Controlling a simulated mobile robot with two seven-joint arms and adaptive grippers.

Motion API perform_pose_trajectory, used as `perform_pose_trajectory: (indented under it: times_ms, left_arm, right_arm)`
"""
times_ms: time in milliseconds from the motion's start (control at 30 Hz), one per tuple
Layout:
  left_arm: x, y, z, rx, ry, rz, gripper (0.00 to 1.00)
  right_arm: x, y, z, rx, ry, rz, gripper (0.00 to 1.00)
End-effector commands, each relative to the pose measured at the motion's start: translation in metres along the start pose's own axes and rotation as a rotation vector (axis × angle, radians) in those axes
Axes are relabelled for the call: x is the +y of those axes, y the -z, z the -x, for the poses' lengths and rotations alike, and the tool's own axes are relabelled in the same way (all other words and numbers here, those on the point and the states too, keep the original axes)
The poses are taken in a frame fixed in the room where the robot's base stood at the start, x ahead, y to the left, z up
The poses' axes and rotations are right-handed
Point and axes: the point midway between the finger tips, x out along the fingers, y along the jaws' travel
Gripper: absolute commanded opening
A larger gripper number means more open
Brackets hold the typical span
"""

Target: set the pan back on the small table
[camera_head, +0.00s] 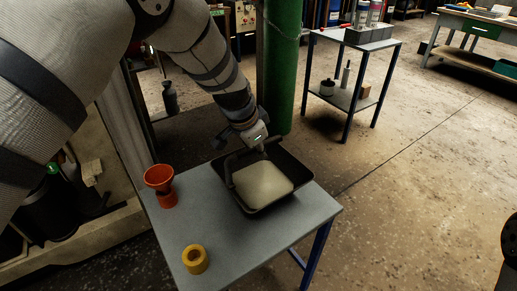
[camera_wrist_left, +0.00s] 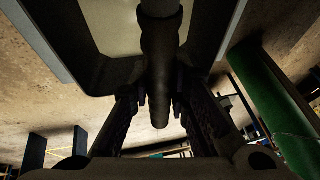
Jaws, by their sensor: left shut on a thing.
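A dark rectangular pan (camera_head: 241,203) with a pale filling is at the far right part of the small grey table (camera_head: 225,255). My left gripper (camera_head: 256,150) is at the pan's far side, shut on its dark bar handle. In the left wrist view the two fingers (camera_wrist_left: 158,105) stand on either side of the handle, and the pan (camera_wrist_left: 85,65) shows beyond. The pan looks about level; I cannot tell whether its underside touches the tabletop.
An orange funnel-like cup (camera_head: 160,180) and a yellow tape roll (camera_head: 195,259) stand on the table's left side. A green column (camera_head: 283,70) rises just behind the table. A shelved table (camera_head: 352,100) stands farther back. Floor to the right is clear.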

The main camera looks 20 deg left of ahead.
Motion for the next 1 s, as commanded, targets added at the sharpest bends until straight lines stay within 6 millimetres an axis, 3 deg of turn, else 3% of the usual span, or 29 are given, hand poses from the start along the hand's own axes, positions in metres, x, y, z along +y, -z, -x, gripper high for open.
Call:
perform_pose_trajectory:
  times_ms: [333,367,433,733,867,1000]
  left_arm:
    - [0.0,0.0,-0.002,0.004,0.003,0.0,0.0]
    - [0.001,-0.001,-0.003,0.002,0.001,0.0,0.21]
    - [0.001,-0.001,-0.003,0.002,0.001,0.0,0.37]
    - [0.0,0.0,-0.001,0.002,0.002,0.0,0.37]
    - [-0.002,0.003,0.022,0.008,0.006,0.0,0.37]
    - [-0.003,0.004,0.065,0.013,0.009,0.001,0.37]
  right_arm:
    - [0.0,0.0,0.0,0.0,0.0,0.0,0.4]
    - [0.0,0.0,0.0,0.0,0.0,0.0,0.4]
    - [0.0,0.0,0.0,0.0,0.0,0.0,0.4]
    - [0.0,0.0,0.0,0.001,0.0,0.0,0.4]
    - [0.0,0.004,0.008,0.02,0.001,0.0,0.4]
    - [-0.001,0.01,0.021,0.056,0.003,0.0,0.4]
